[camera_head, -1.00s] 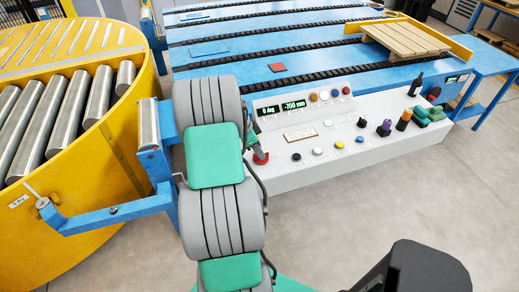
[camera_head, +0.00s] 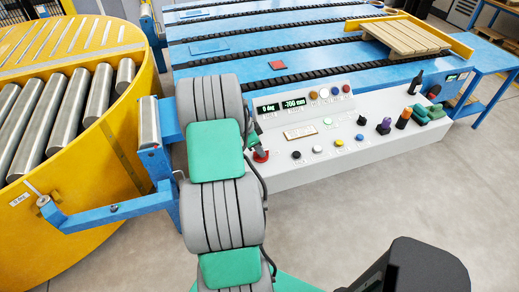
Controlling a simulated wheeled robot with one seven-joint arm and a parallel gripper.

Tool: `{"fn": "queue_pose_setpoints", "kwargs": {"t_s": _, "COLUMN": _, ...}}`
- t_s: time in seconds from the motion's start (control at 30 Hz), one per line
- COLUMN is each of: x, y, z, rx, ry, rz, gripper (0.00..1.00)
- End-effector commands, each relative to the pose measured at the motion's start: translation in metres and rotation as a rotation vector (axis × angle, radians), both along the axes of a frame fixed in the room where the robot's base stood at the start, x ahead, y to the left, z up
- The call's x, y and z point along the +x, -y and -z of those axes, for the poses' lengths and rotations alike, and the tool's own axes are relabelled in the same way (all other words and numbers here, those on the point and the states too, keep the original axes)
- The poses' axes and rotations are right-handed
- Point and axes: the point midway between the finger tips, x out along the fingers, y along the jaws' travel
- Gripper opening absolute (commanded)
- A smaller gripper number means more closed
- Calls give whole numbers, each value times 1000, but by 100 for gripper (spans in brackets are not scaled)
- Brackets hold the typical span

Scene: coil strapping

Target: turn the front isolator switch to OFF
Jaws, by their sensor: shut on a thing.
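The console (camera_head: 300,170) is a white sloped panel with displays, buttons and knobs. I cannot make out for certain which of its controls is the front isolator switch. A red knob (camera_head: 260,156) at the left end of the panel stands right beside my arm and is partly covered. My gray and green arm reaches up to the left end of the console.
A yellow roller turntable (camera_head: 125,165) with a blue bracket arm (camera_head: 110,213) stands close on the left. A blue slatted conveyor (camera_head: 225,60) lies behind the console, with a wooden pallet (camera_head: 405,38) at the right. Loose items stand on the panel's right end.

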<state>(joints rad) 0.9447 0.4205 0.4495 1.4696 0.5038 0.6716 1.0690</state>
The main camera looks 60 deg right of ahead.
Motion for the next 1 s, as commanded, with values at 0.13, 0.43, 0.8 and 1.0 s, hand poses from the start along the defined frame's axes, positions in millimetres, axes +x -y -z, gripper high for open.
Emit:
{"fn": "queue_pose_setpoints", "kwargs": {"t_s": 0.13, "x": 0, "y": 0, "z": 0, "rx": -1, "ry": 1, "rz": 0, "gripper": 0}}
{"fn": "queue_pose_setpoints", "kwargs": {"t_s": 0.43, "x": 0, "y": 0, "z": 1, "rx": -1, "ry": 1, "rz": -30, "gripper": 0}}
{"fn": "queue_pose_setpoints", "kwargs": {"t_s": 0.8, "x": -1, "y": -1, "z": 2, "rx": -3, "ry": 2, "rz": -249, "gripper": 0}}
{"fn": "queue_pose_setpoints", "kwargs": {"t_s": 1.0, "x": -2, "y": -1, "z": 3, "rx": -3, "ry": 2, "rz": -435, "gripper": 0}}
